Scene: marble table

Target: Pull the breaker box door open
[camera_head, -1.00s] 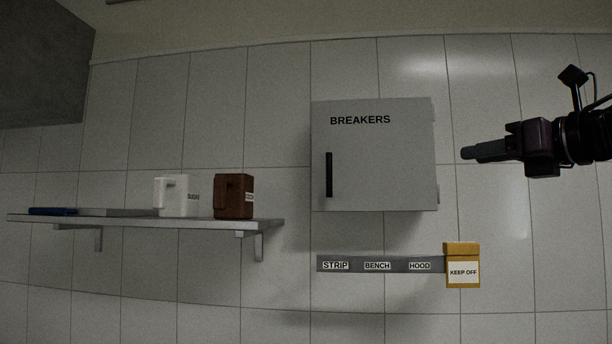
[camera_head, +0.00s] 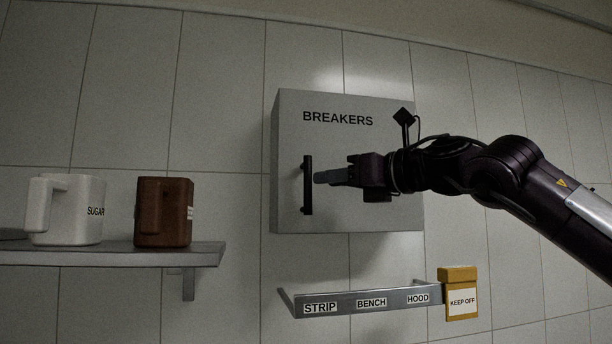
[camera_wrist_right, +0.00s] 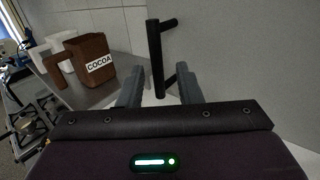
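The grey breaker box (camera_head: 350,205), marked BREAKERS, is on the tiled wall with its door shut. Its black vertical bar handle (camera_head: 308,185) is on the left side of the door. My right gripper (camera_head: 318,178) is just right of the handle in the head view, pointing left. My left gripper is out of view.
A shelf (camera_head: 205,255) at the left holds a white SUGAR mug (camera_head: 65,210) and a brown mug (camera_head: 162,212), labelled COCOA in the wrist view. Below the box is a rail (camera_head: 345,303) marked STRIP, BENCH, HOOD, with a yellow KEEP OFF block (camera_head: 459,295) at its right end.

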